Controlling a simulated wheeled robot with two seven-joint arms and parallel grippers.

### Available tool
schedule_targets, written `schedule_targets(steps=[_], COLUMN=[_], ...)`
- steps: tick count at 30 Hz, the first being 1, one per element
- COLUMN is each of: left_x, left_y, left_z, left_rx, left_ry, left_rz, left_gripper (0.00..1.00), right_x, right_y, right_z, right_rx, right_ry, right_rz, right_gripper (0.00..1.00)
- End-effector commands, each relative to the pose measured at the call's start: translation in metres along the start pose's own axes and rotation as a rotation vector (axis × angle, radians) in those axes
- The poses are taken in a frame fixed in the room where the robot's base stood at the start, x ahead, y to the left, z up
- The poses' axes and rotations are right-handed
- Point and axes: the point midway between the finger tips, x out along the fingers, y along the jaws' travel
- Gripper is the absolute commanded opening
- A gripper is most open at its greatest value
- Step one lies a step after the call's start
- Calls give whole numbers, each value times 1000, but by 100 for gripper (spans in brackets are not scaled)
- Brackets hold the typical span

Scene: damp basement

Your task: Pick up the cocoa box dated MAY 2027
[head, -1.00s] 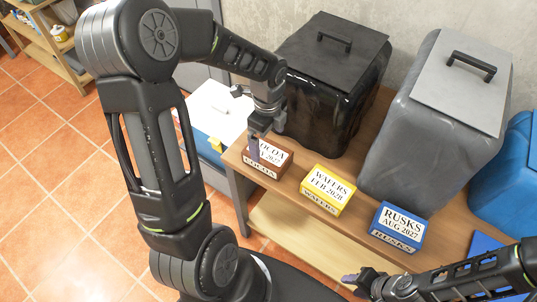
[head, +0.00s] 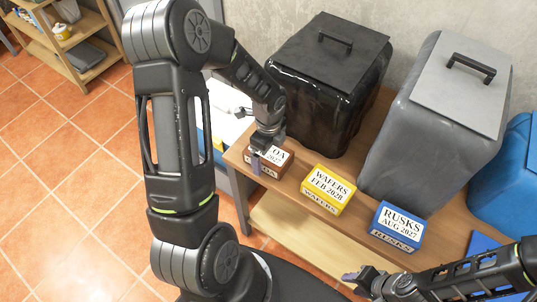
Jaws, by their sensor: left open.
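The brown cocoa box (head: 282,163) stands near the left end of the wooden shelf top. Its white top label is partly covered by my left gripper; only the end of the name and of a date that looks like 2027 show. My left gripper (head: 258,164) is open, pointing down at the left part of the box. Its fingers overlap the box in the picture, and I cannot tell whether they touch it. My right gripper (head: 356,279) is low at the front right, away from the boxes; its jaw opening is unclear.
A yellow wafers box (head: 328,189), FEB 2028, and a blue rusks box (head: 397,228), AUG 2027, stand to the right. Behind are a black lidded bin (head: 327,95), a grey bin (head: 432,130) and a blue bin (head: 510,170). A white surface (head: 226,122) lies left of the shelf.

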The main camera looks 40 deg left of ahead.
Motion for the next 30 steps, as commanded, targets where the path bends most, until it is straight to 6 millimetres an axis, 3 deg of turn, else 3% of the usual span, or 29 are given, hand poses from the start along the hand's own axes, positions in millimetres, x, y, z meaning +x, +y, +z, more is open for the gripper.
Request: schedule_targets(steps=[17,30], left_x=[0,0], left_y=[0,0], left_z=[0,0], left_rx=[0,0], left_ry=[0,0], left_rz=[-1,-1], left_gripper=[100,66], right_x=[0,0], right_y=[0,0], right_z=[0,0], right_rx=[0,0], right_ry=[0,0], right_rz=[0,0], right_gripper=[38,38])
